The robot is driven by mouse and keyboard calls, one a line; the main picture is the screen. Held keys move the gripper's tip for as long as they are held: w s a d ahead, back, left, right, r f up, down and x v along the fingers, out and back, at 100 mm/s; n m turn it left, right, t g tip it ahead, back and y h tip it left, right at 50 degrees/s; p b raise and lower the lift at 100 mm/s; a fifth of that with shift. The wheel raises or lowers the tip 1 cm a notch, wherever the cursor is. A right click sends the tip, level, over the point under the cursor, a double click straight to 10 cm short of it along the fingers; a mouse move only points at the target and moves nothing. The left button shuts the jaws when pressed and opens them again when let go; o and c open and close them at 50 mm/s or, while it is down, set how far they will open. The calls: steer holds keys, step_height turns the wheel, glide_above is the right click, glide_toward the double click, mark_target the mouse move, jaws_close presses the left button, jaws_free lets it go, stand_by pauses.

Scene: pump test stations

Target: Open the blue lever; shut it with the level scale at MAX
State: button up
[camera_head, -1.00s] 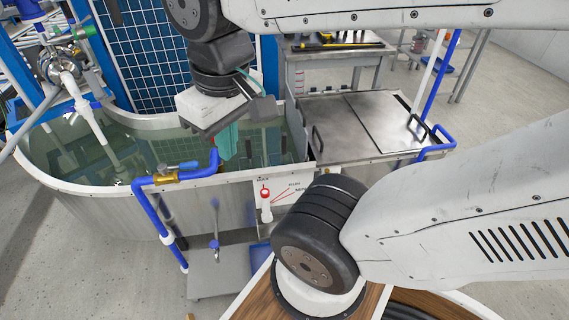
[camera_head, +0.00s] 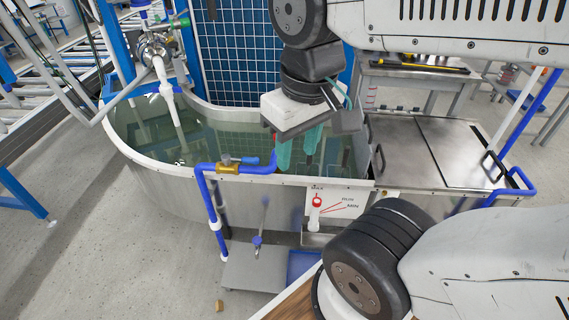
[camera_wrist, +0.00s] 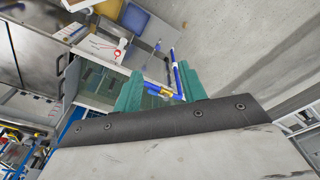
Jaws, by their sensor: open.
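The blue lever (camera_head: 250,160) sits on a brass valve (camera_head: 229,167) in the blue pipe at the tank's front rim. It points right, roughly along the pipe. In the wrist view the brass valve (camera_wrist: 166,92) shows between my fingertips, some way beyond them; the lever is small there. My gripper (camera_head: 298,155) is open and empty, its two teal fingers over the tank, right of the lever and apart from it in the picture. The level scale (camera_head: 335,204) is a white plate marked MAX, RUN and MIN.
The tank (camera_head: 160,185) holds greenish water. A metal lid (camera_head: 410,140) with handles covers its right side. Below the front wall stand a grey platform (camera_head: 250,275) and a blue bin (camera_head: 303,263). A blue pipe (camera_head: 216,220) drops left of them.

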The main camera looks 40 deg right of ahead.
steer(key=n+g+h, duration=0.3)
steer(key=n+h, duration=0.2)
steer(key=n, duration=0.3)
glide_toward(247, 158)
steer(key=x, duration=0.8)
steer(key=shift+s+d+f, duration=0.1)
steer(key=shift+f, duration=0.25)
steer(key=shift+c, duration=0.2)
